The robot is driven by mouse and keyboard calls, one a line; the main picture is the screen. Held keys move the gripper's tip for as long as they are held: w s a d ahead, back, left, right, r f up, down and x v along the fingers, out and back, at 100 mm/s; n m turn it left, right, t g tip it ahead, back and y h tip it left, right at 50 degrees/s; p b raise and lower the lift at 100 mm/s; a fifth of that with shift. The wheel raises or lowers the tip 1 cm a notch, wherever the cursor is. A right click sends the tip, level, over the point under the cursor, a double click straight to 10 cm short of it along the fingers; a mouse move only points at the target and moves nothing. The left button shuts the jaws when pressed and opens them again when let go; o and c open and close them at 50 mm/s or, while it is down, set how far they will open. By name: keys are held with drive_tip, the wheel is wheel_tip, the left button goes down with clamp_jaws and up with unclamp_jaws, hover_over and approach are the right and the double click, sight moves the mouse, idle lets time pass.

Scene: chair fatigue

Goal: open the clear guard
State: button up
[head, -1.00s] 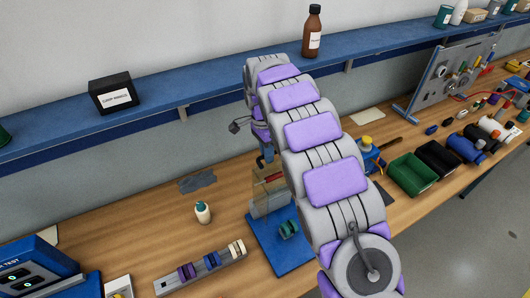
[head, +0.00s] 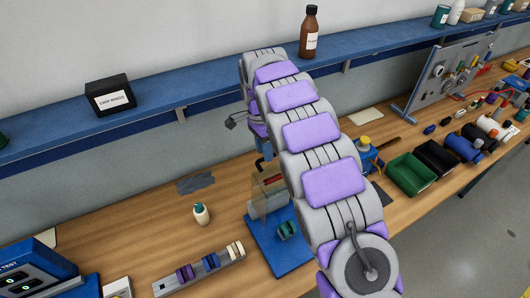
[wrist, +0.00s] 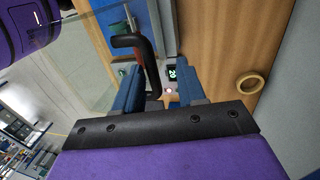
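The clear guard (head: 262,186) stands on a blue base (head: 268,246) on the bench, partly hidden behind my arm in the head view. In the wrist view its clear panel (wrist: 88,72) fills the upper left, with a black hooked handle (wrist: 149,58) beside it. My gripper (wrist: 163,86) is open, its two blue fingers apart. The handle runs down into the gap, close to the left finger; I cannot tell whether they touch. In the head view my gripper (head: 264,152) is above the guard, mostly hidden by my arm.
A small white bottle (head: 201,214) and a rack of coloured rings (head: 200,270) are left of the base. A blue shelf (head: 190,92) runs behind. Green (head: 410,173) and black (head: 437,158) bins are to the right. A tan ring (wrist: 250,84) lies at right in the wrist view.

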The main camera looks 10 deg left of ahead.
wheel_tip(320, 180, up, 15)
drive_tip(key=w+a+p, duration=0.1)
drive_tip(key=w+p, duration=0.1)
drive_tip(key=p, duration=0.8)
drive_tip(key=shift+w+r, duration=0.2)
drive_tip(key=shift+w, duration=0.1)
drive_tip(key=s+d+f+n+b, duration=0.3)
drive_tip(key=s+d+n+b, duration=0.2)
drive_tip(key=s+d+b, duration=0.95)
drive_tip(key=s+d+f+n+b, duration=0.2)
drive_tip(key=s+f, duration=0.3)
drive_tip(key=s, duration=0.4)
drive_tip(key=s+d+f+n+b, duration=0.2)
drive_tip(key=s+f, duration=0.4)
drive_tip(key=s, duration=0.4)
drive_tip(key=s+d+f+n+y+b, duration=0.1)
drive_tip(key=s+d+f+n+b, duration=0.1)
drive_tip(key=s+f, duration=0.4)
drive_tip(key=s+d+b, duration=0.1)
drive_tip(key=s, duration=0.3)
drive_tip(key=shift+s+d, duration=0.2)
